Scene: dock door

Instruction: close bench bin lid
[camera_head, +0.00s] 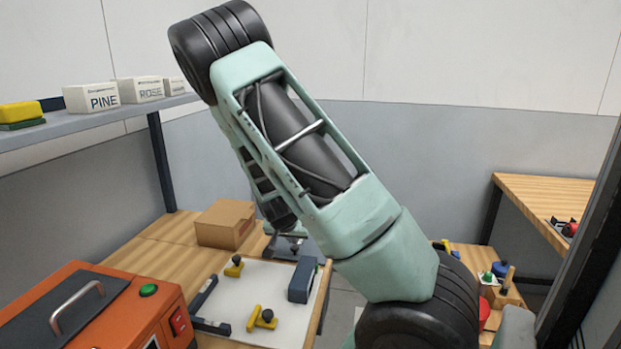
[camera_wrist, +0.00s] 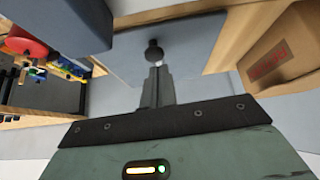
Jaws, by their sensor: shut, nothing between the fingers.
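A flat blue-grey panel with a black knob, which looks like the bin lid (camera_wrist: 190,45), lies ahead of my gripper in the wrist view. The knob (camera_wrist: 153,50) is right at the fingertips; I cannot tell whether they touch. My gripper (camera_wrist: 156,72) is shut with nothing between its fingers. In the head view a dark grey part of the lid (camera_head: 284,249) shows at the bench's far edge, behind the white mat. My arm hides much of it and most of the gripper. How far the lid stands open cannot be told.
A cardboard box (camera_head: 225,224) stands left of the lid. A dark block (camera_head: 303,280) and yellow pieces (camera_head: 262,319) sit on the white mat (camera_head: 240,290). An orange case (camera_head: 95,310) fills the near left. A shelf (camera_head: 60,125) overhangs the left. A cart with small parts stands right.

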